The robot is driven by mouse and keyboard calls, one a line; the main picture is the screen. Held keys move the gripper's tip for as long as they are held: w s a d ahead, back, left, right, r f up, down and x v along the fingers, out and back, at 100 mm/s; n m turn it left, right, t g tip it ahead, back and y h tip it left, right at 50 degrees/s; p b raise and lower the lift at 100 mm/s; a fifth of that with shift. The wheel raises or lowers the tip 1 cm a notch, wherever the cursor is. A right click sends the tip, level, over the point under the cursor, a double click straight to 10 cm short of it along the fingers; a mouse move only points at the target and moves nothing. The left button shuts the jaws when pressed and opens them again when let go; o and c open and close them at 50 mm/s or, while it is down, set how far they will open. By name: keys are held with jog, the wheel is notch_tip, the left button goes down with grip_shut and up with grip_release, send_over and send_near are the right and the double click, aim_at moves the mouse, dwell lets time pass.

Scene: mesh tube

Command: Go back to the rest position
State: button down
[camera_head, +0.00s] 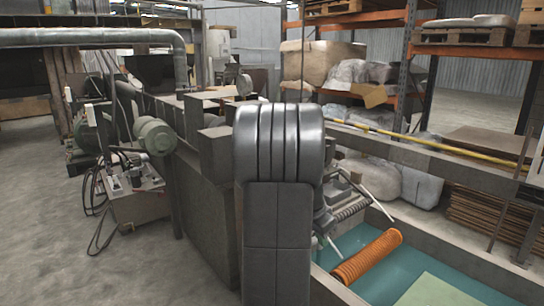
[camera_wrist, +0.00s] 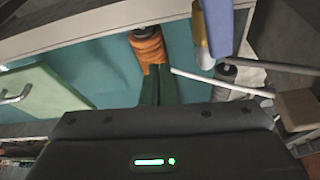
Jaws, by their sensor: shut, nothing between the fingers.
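An orange ribbed mesh tube (camera_head: 367,257) lies at an angle on the teal floor of a long trough at the lower right of the head view. It also shows in the wrist view (camera_wrist: 148,46), at the top middle, with a dark end. My gripper (camera_wrist: 160,75) shows in the wrist view as dark fingers reaching towards the tube, shut and with nothing held. The fingers overlap the tube's near end in the picture; I cannot tell if they touch it. In the head view my grey arm hides most of the gripper area.
A pale green board (camera_head: 428,291) lies in the trough, right of the tube. White rods (camera_wrist: 222,82) stand close to the right of my fingers. The trough's grey wall (camera_head: 440,165) runs along the far side. A machine with hoses (camera_head: 125,180) stands at left; grey floor (camera_head: 40,210) there is clear.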

jog(key=shift+n, duration=0.7)
jog(key=r, duration=0.1)
jog(key=w+d+r, duration=0.1)
jog(key=r, duration=0.1)
jog(key=w+d+r, duration=0.1)
jog(key=r, duration=0.1)
jog(key=shift+d+b, duration=0.15)
jog(key=shift+b, duration=0.25)
jog(key=shift+s, duration=0.1)
